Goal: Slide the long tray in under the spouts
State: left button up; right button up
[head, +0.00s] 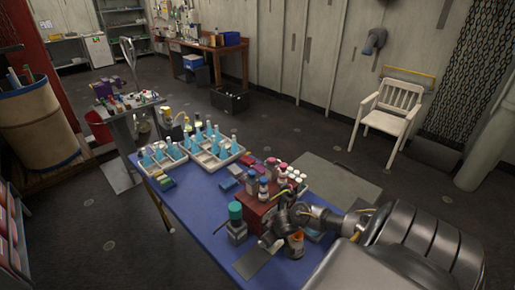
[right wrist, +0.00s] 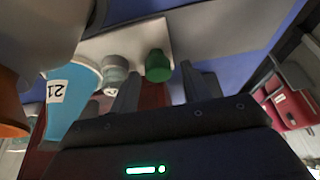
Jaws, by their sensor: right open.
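A flat dark grey plate (head: 254,260), possibly the long tray, lies on the blue table (head: 207,215) near its front. A red box-like stand (head: 257,212) with several capped bottles stands behind it; I cannot make out its spouts. My right gripper (head: 278,228) is low beside the red stand, partly hidden by its own wrist. In the right wrist view its fingers (right wrist: 166,90) are apart, with a green round piece (right wrist: 158,66) beyond them on a pale plate (right wrist: 118,42). My left gripper is out of view.
A teal-capped bottle (head: 236,217) stands left of the red stand. An orange and white container (head: 295,245) is close to my right gripper. A blue container marked 21 (right wrist: 72,98) is left of the fingers. White racks (head: 213,159) of blue flasks fill the table's far end.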

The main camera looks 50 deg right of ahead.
jog(key=shift+r+p, duration=2.5)
jog(key=shift+p, duration=0.1)
jog(key=shift+r, duration=1)
